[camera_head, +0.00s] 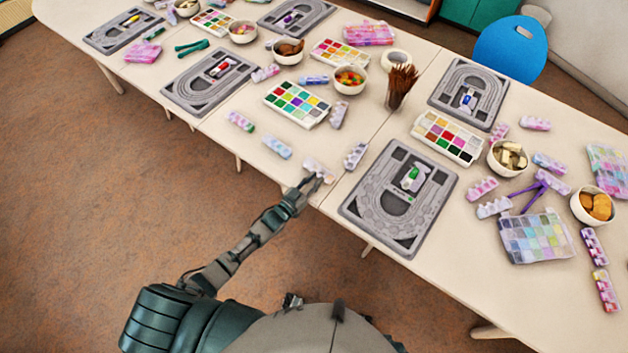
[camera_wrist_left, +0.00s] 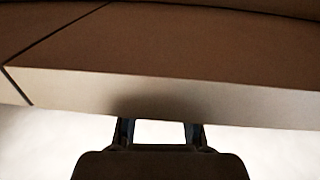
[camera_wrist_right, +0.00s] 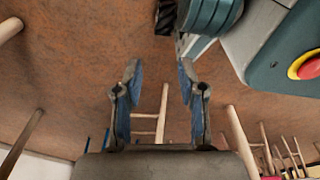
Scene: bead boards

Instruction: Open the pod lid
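A small pale pink-white pod strip (camera_head: 317,167) lies near the front edge of the table, left of the middle. My left gripper (camera_head: 316,179) is right at its near side in the head view, its fingertips covering part of it. I cannot tell whether they touch. In the left wrist view the two fingers (camera_wrist_left: 160,128) stand apart with only a pale surface between them. The pod's lid cannot be made out clearly. My right gripper (camera_wrist_right: 158,78) is open and empty above the brown floor in the right wrist view.
A blue-white pod (camera_head: 277,147) and a greyish pod (camera_head: 355,155) lie close by. A grey bead board (camera_head: 437,212) is to the right. Bead trays (camera_head: 297,104), bowls and a cup of brown sticks (camera_head: 401,86) stand behind. The table edge (camera_wrist_left: 180,88) is close to my left wrist.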

